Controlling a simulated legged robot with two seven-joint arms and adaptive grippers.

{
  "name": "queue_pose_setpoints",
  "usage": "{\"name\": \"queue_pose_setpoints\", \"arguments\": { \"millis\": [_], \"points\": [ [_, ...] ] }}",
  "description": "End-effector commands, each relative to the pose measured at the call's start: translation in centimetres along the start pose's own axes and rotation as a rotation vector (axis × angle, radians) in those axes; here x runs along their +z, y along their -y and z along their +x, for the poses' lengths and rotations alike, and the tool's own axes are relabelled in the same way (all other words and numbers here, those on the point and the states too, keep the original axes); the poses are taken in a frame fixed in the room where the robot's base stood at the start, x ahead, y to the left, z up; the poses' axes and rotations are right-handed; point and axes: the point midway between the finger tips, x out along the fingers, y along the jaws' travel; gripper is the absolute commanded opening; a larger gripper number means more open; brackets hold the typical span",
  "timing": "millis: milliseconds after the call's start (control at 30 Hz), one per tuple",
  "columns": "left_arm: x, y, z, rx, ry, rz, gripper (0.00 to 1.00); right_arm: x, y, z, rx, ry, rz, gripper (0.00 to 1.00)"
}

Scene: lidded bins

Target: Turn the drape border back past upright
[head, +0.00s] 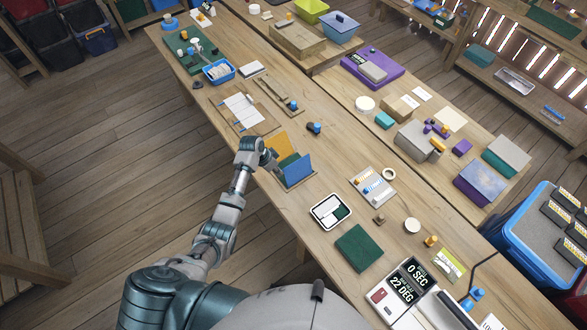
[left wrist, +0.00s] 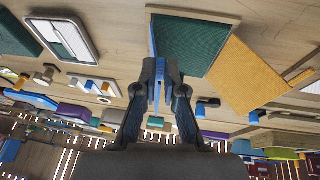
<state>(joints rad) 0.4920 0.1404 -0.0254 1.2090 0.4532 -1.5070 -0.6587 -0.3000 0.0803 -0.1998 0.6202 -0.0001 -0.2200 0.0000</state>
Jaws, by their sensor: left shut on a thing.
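A small wooden holder (head: 302,182) on the near table carries a blue panel (head: 298,169), a green panel (head: 286,160) and a yellow panel (head: 277,144). I cannot tell which part is the drape border. My left gripper (head: 272,164) reaches the holder's left side. In the left wrist view the fingers (left wrist: 160,88) are shut on the blue panel (left wrist: 154,42), seen nearly edge-on. The green panel (left wrist: 195,42) and yellow panel (left wrist: 246,75) lie spread out beside it. My right gripper is not in view.
A white-framed tray (head: 330,211) and a dark green mat (head: 359,247) lie nearer on the table. A blue-capped piece (head: 314,127) stands just behind the holder, and a clipboard-like board (head: 243,112) lies to its left. Bare wood lies between them.

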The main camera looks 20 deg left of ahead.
Motion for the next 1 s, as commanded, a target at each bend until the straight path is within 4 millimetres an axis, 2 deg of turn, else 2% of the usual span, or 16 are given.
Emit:
{"name": "queue_pose_setpoints", "arguments": {
  "millis": [367, 700, 1000],
  "points": [
    [0.2, 0.2, 0.2, 0.029, 0.003, -0.009, 0.00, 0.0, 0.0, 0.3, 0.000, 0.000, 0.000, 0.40],
    [0.5, 2.3, 1.0, 0.179, 0.004, -0.066, 0.00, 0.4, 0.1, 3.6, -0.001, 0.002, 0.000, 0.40],
    [0.4, 2.5, 0.7, 0.213, 0.003, -0.076, 0.00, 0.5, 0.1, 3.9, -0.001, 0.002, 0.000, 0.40]
  ]
}}
